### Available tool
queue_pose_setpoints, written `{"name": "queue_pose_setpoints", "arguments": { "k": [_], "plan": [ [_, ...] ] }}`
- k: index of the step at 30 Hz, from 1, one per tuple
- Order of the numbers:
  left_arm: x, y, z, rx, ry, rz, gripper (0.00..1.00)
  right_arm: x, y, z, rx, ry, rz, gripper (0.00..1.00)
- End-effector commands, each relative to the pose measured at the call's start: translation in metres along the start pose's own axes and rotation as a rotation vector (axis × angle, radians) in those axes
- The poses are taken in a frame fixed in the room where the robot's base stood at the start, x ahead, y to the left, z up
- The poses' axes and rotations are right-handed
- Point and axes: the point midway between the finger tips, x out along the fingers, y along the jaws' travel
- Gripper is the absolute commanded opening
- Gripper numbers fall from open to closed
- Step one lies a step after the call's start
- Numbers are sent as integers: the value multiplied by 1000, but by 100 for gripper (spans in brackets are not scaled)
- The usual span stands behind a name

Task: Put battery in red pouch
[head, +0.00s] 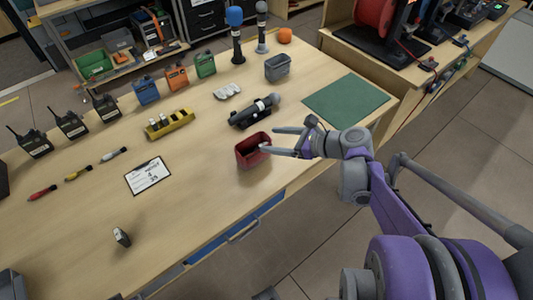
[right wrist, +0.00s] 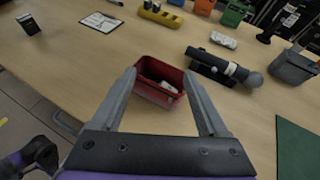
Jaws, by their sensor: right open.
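The red pouch (head: 251,155), an open-topped red box, stands near the table's front edge, and it also shows in the right wrist view (right wrist: 155,97). A small whitish piece (right wrist: 167,87) lies inside it; I cannot tell whether it is a battery. My right gripper (head: 270,140) is open at the pouch's right side in the head view. A small dark block (head: 121,237), possibly a battery, stands alone at the front left. My left gripper is not clearly seen.
A dark microphone (head: 252,111) lies on a stand behind the pouch. A yellow holder (head: 169,124) with several pale pieces, a label card (head: 148,176), a grey bin (head: 278,67) and a green mat (head: 346,99) are around. The table's front left is mostly clear.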

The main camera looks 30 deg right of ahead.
Motion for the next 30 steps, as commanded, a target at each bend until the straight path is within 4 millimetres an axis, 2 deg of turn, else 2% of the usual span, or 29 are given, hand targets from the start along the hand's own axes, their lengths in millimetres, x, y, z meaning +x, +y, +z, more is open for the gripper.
{"name": "queue_pose_setpoints", "arguments": {
  "k": [2,5,6,8,9,12,15,19,23,30],
  "plan": [
    [0,0,0,0,0,0,0,10,28,-6,-149,71,47,77],
    [0,0,0,0,0,0,0,22,78,-25,-510,212,159,77],
    [0,0,0,0,0,0,0,23,101,-35,-697,269,222,77],
    [0,0,0,0,0,0,0,20,131,-50,-1000,343,330,77],
    [0,0,0,0,0,0,0,16,147,-60,-1206,382,405,77],
    [0,0,0,0,0,0,0,2,174,-81,-1694,439,596,77],
    [0,0,0,0,0,0,0,-11,187,-93,-2096,455,760,77],
    [0,0,0,0,0,0,0,-21,192,-99,-2425,452,901,77],
    [0,0,0,0,0,0,0,-24,192,-100,-2543,451,955,77],
    [0,0,0,0,0,0,0,-24,191,-100,-2547,452,957,77]
  ]
}}
